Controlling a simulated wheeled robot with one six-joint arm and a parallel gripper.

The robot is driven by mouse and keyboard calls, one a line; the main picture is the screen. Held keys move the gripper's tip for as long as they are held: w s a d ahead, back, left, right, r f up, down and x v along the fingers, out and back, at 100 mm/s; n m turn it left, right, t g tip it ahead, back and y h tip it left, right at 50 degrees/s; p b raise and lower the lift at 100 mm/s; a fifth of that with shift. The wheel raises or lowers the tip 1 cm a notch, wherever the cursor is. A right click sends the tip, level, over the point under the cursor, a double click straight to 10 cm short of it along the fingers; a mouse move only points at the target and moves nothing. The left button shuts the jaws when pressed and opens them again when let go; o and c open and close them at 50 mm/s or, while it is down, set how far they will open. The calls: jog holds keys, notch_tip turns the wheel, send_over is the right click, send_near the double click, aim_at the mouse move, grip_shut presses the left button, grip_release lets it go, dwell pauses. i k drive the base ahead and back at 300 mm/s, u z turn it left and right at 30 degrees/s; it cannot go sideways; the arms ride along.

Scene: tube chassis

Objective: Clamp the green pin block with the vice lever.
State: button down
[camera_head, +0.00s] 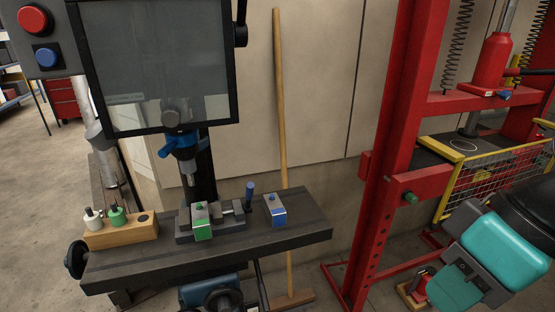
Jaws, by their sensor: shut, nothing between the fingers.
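The green pin block (202,222) sits upright at the small grey vice (183,238) on the dark machine table. Whether the jaws touch it is too small to tell. The vice lever (250,193), with an upright dark blue handle, stands at the vice's right side, between the green block and a blue-topped block. My gripper (455,290), teal and grey, is at the lower right, far from the vice and lever. It is shut and empty, its fingers pointing down and left.
The blue-topped block (275,210) stands right of the vice on the table (290,232). A wooden holder (125,233) with white- and green-handled tools is at left. The drill chuck (189,175) and a clear guard (160,70) hang above the vice.

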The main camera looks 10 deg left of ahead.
aim_at(247, 206)
jog(key=k, duration=0.45)
jog(key=z, duration=1.25)
jog(key=i, duration=1)
jog(key=u, duration=2.55)
